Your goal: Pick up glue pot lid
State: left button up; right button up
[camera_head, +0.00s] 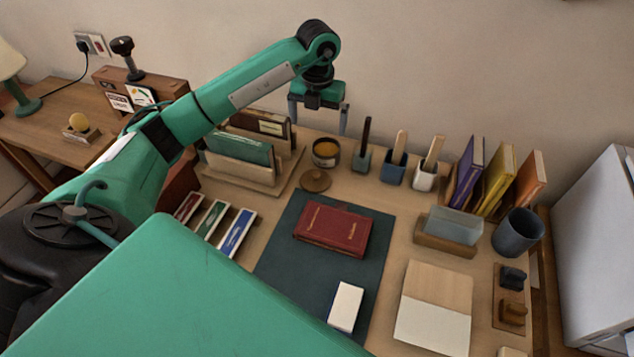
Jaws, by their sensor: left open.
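The glue pot lid (316,179) is a round brown disc with a small knob, lying on the desk just in front of the glue pot. The glue pot (326,152) is a dark open jar with a pale label and amber contents. My left gripper (318,128) is open and empty, pointing down above and behind the glue pot, fingers spread to either side. It does not touch the lid. My right gripper is not in view.
Holders with upright tools (396,165) stand right of the pot. A book rack (242,170) stands on its left. A red book (333,228) lies on the dark mat (285,250) in front. Coloured books (495,175) stand at the back right.

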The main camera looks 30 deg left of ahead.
pick_arm(q)
jog(key=b, duration=0.5)
send_over(315, 174)
notch_tip(315, 174, down, 6)
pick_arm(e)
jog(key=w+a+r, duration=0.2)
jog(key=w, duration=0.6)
pick_arm(q)
jog(key=f, duration=0.8)
jog(key=shift+w+d+f, duration=0.2)
jog(key=shift+w+d, duration=0.05)
jog(key=shift+w, duration=0.15)
jog(key=shift+s+a+f+p, duration=0.15)
jog(key=shift+f+p, duration=0.25)
jog(key=shift+f, duration=0.95)
jog(key=shift+s+a+f+p, duration=0.1)
jog(key=shift+f+p, duration=0.25)
jog(key=shift+f, duration=1)
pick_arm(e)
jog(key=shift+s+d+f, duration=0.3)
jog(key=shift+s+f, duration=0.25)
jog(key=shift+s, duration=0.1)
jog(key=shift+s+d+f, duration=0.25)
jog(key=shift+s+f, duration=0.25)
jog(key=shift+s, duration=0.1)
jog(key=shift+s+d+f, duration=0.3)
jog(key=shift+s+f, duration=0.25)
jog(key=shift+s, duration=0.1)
pick_arm(q)
jog(key=c, duration=0.9)
